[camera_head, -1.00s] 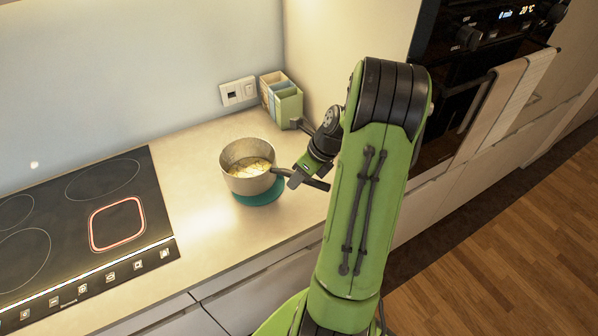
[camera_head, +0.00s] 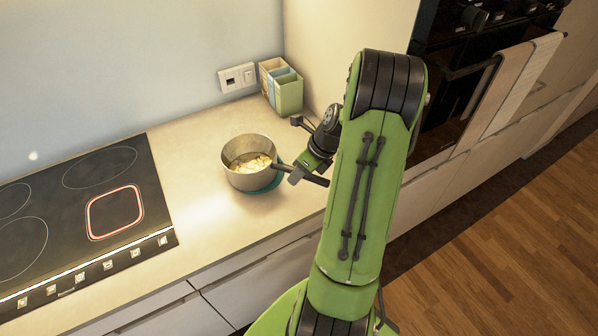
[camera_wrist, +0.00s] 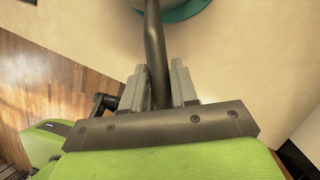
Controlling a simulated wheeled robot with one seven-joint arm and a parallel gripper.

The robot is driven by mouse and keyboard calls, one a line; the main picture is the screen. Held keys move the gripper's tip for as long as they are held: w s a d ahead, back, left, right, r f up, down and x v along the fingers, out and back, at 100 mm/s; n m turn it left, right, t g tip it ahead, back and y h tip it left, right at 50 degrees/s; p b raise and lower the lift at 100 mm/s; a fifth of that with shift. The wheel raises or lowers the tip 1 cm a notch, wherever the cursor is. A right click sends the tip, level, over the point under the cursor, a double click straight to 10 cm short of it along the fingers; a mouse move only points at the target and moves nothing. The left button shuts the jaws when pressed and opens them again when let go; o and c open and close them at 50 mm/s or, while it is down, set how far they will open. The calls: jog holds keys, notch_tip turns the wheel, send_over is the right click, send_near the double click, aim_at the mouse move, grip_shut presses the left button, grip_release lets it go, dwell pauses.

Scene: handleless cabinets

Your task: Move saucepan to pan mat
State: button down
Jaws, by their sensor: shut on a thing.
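The grey metal saucepan (camera_head: 238,178) holds pale yellowish pieces of food. It looks upright and overlaps the round teal pan mat (camera_head: 273,182), whose edge shows to the pan's right. I cannot tell whether the pan's bottom touches the mat or the counter. My gripper (camera_head: 296,175) is shut on the dark pan handle (camera_head: 316,180), to the right of the pan. In the wrist view the handle (camera_wrist: 155,45) runs between the two fingers (camera_wrist: 163,85), and part of the teal mat (camera_wrist: 185,11) shows at the top edge.
A black cooktop (camera_head: 70,218) with a red-lit zone lies to the left. An oven (camera_head: 470,60) with a towel (camera_head: 528,80) is at right. Counter around the pan is clear.

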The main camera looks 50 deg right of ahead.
jog(key=shift+f, duration=0.15)
jog(key=c, duration=0.8)
grip_release()
jog(key=p+v, duration=0.4)
jog(key=v, duration=1.1)
jog(key=shift+s+d+r, duration=0.1)
jog(key=shift+s+r, duration=0.05)
jog(key=shift+r, duration=0.2)
